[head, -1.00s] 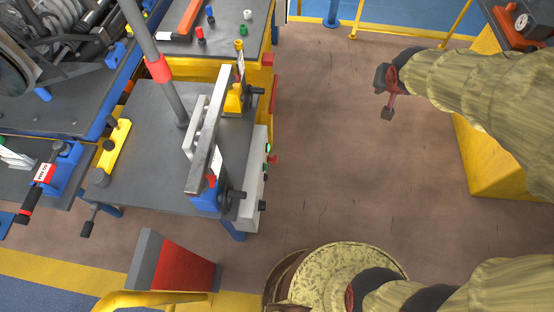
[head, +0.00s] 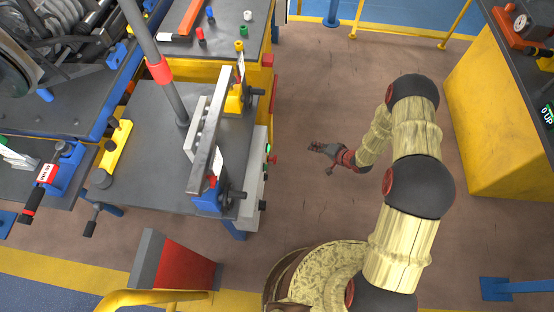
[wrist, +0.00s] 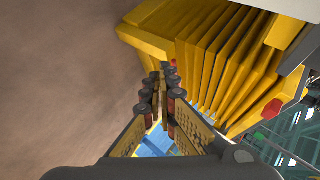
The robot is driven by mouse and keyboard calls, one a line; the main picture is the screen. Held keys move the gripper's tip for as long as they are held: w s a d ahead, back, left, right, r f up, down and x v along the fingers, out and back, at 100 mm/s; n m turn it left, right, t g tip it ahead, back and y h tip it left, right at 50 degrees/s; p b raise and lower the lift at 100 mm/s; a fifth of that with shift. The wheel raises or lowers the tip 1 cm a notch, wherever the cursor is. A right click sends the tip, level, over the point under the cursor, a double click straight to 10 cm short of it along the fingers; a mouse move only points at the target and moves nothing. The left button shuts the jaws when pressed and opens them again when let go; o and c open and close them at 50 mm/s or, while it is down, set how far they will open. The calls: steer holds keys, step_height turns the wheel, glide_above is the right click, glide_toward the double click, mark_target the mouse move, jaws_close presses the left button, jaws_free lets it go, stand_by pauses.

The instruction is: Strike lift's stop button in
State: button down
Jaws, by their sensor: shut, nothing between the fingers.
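The lift is a grey-topped platform (head: 150,150) at the left of the head view. A pale control box (head: 253,190) is on its right side. A small red button (head: 272,159), apparently the stop button, sticks out to the right beside a green one (head: 268,147). My gripper (head: 314,147) is to the right of the red button with a visible gap, pointing left. In the wrist view my gripper's fingers (wrist: 159,88) are together and hold nothing. Yellow pleated bellows (wrist: 225,55) lie just beyond them. I cannot tell whether the red piece (wrist: 272,108) there is the button.
Clamps in blue (head: 208,198) and yellow (head: 235,97) stand on the platform with a long metal bar (head: 208,130). A red-faced block (head: 187,265) stands in front. A yellow-sided bench (head: 480,120) is at the right. The brown floor (head: 320,95) between is open.

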mark_target(272, 159)
steer(key=s+a+f+m+y, duration=0.1)
steer(key=s+a+f, duration=0.2)
steer(key=s+f, duration=0.1)
steer(key=shift+s+f+y, duration=0.2)
steer(key=shift+s+y, duration=0.2)
steer(key=shift+s, duration=0.05)
steer(key=a, duration=0.8)
steer(key=shift+w+a, duration=0.2)
steer(key=shift+a, duration=0.15)
stand_by(1.1)
steer(key=shift+a, duration=0.4)
steer(key=shift+a, duration=0.7)
stand_by(0.8)
steer(key=shift+d, duration=0.1)
steer(key=shift+d, duration=1)
